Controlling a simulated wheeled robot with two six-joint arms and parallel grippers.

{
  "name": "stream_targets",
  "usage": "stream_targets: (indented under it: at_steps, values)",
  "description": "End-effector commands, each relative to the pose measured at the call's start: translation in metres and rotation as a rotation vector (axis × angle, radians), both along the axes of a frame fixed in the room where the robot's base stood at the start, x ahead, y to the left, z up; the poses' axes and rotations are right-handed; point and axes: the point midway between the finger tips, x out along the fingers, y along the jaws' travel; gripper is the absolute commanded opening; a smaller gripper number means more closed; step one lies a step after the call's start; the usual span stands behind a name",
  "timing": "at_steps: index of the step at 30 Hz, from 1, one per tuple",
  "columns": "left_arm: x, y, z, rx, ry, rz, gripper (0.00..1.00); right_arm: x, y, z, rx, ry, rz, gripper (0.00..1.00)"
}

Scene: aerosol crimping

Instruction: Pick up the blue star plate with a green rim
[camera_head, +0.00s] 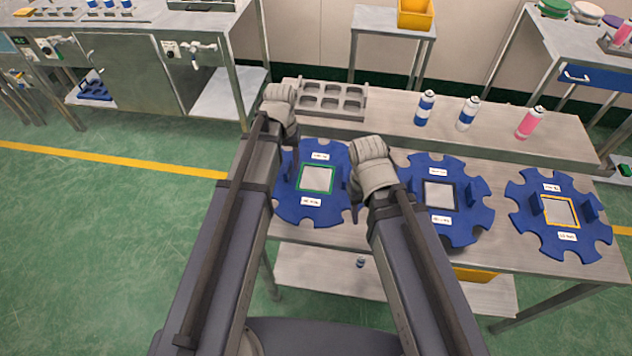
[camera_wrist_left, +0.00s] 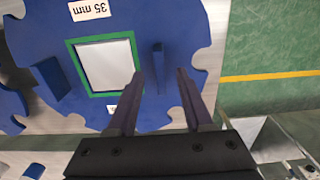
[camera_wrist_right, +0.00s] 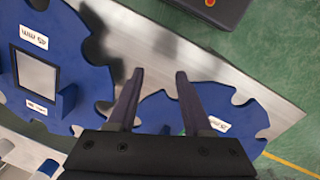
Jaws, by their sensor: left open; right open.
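The blue star plate with a green rim (camera_head: 322,213) lies flat on the bench. A green border frames its square centre, and two upright blue tabs flank it. In the left wrist view the plate (camera_wrist_left: 190,30) fills the upper left, with a "35 mm" label. My left gripper (camera_head: 281,112) is open and empty over its left side; one tab (camera_wrist_left: 158,62) shows between its fingertips in the wrist view, with no visible contact. My right gripper (camera_head: 371,168) is open and empty over the plate's right side. It hides part of that edge. In the right wrist view part of a blue plate (camera_wrist_right: 232,97) shows beyond its fingers.
A dark-rimmed blue plate (camera_head: 470,228) and a yellow-rimmed one (camera_head: 590,240) lie to the right. A grey holder tray (camera_head: 358,112), blue-white cans (camera_head: 425,108) and a pink can (camera_head: 530,122) stand behind. The bench's front edge is close to the plates.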

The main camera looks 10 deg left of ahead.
Motion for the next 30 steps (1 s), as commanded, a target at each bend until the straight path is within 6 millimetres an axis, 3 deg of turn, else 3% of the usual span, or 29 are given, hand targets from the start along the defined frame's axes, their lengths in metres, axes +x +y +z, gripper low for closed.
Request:
stream_targets:
  at_steps: [1,5,14,28,30]
  values:
    - [-0.001,0.001,-0.014,0.000,0.000,0.000,0.51,0.000,0.000,-0.014,0.000,0.000,0.000,0.50]
    - [-0.001,0.001,-0.028,0.000,0.000,0.000,0.51,0.000,0.000,-0.028,0.000,0.000,0.000,0.50]
    - [-0.001,0.000,-0.028,0.000,0.000,0.000,0.51,0.000,0.000,-0.028,0.000,0.000,0.000,0.50]
    - [-0.001,0.000,-0.028,0.000,0.000,0.000,0.01,0.000,0.000,-0.028,0.000,0.000,0.000,0.50]
    - [-0.001,0.001,-0.028,0.000,0.000,0.000,0.00,0.000,0.000,-0.028,0.000,0.000,0.000,0.50]
